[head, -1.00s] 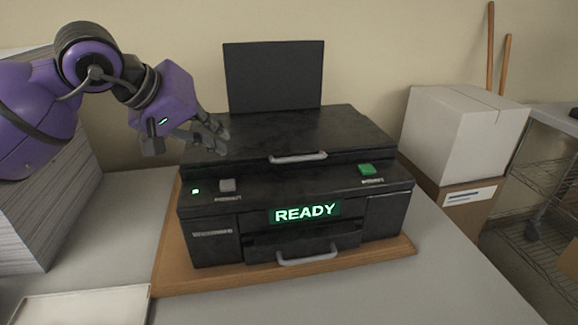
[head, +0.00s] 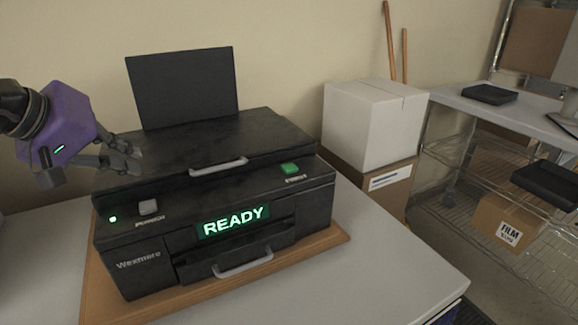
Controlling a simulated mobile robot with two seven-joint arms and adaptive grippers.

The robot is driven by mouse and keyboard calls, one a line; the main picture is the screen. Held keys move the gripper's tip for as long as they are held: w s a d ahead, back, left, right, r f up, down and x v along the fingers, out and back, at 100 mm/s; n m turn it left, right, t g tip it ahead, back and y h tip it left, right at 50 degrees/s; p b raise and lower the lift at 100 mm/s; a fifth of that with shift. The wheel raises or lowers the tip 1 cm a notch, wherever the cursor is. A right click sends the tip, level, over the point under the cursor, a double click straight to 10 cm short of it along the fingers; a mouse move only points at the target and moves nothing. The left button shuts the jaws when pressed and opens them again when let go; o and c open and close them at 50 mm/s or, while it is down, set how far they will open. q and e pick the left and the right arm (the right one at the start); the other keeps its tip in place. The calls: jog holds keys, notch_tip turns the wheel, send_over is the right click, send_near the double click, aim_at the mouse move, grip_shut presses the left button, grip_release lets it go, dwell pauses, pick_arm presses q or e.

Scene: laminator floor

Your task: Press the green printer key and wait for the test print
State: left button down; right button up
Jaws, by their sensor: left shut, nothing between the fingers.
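The black printer (head: 215,200) stands on a wooden board (head: 340,239) on the grey table. Its green key (head: 290,168) is at the right of its upper front ledge. A grey key (head: 148,207) and a small lit green lamp (head: 113,219) are at the left of that ledge. The display (head: 233,222) reads READY in green. My left gripper (head: 138,158) is shut and empty, over the printer's left top part, well left of the green key. I cannot tell whether it touches the lid. My right gripper is not in view.
A white box (head: 375,122) stands on a brown carton (head: 390,188) to the right. Beyond it is a wire shelf with black trays (head: 490,94) and a carton marked FILM (head: 505,222). The table (head: 400,265) is clear at the printer's front right.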

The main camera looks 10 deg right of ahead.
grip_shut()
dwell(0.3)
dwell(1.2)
